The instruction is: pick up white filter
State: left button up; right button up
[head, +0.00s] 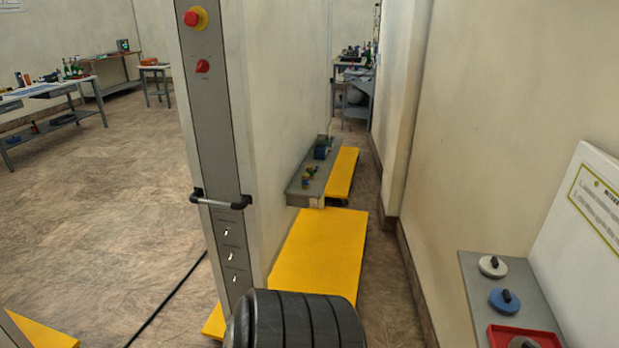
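The white filter (493,266) is a round off-white disc with a black grip on top. It lies at the far end of a grey shelf (477,287) at the lower right of the head view. A similar blue disc (504,301) with a black grip lies in front of it, apart from it. A red piece (500,335) with a dark grip is nearer still, cut off by the bottom edge.
A white board with a yellow-edged label (598,200) stands right of the shelf. A tall cabinet with red knobs and a black handle (222,199) stands left of centre. A yellow platform (322,250) lies beside it. A narrow floor strip runs along the right wall. Open floor spreads left.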

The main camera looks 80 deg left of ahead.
aim_at(493, 267)
jog(key=u, duration=1.4)
